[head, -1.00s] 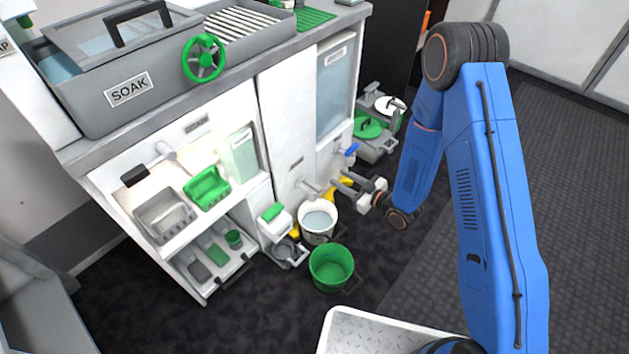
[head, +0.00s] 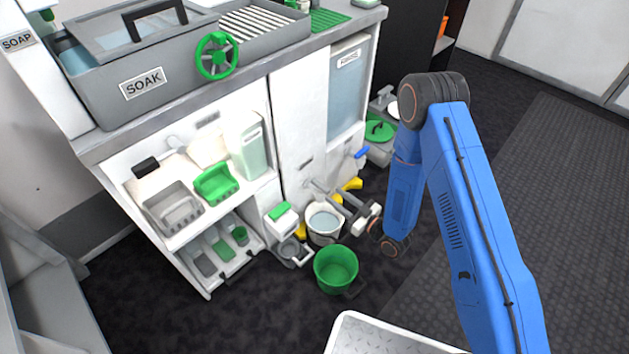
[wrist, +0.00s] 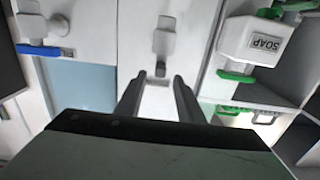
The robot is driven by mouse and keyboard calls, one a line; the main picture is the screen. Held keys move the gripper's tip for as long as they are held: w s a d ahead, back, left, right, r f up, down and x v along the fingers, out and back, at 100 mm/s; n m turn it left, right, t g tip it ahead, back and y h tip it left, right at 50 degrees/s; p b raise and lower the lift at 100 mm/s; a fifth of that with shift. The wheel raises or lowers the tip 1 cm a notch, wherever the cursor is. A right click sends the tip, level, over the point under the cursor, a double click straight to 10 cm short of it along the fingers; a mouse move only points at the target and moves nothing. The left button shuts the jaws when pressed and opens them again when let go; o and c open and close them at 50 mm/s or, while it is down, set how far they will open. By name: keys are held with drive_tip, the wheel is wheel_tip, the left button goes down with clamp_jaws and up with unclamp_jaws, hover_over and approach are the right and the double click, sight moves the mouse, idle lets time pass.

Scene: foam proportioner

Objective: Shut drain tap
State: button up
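Two taps stick out from the white cabinet front. A grey tap (head: 316,185) is above a white bucket (head: 323,222) of liquid; it also shows in the wrist view (wrist: 164,40), hanging near the top middle. The other tap has a blue handle (head: 361,153) and sits below a blue-tinted tank; its handle shows at the left of the wrist view (wrist: 40,51). No readable label tells which is the drain tap. My gripper (head: 338,202) is open and empty, in front of the cabinet. In the wrist view its fingers (wrist: 158,82) point at the grey tap, apart from it.
A green bucket (head: 336,267) stands on the floor in front of the white bucket. A soap dispenser (head: 281,218), also in the wrist view (wrist: 253,42), is left of the bucket. Dark floor to the right is open.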

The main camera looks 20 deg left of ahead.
sight(314, 180)
drive_tip(key=x, duration=1.2)
clamp_jaws()
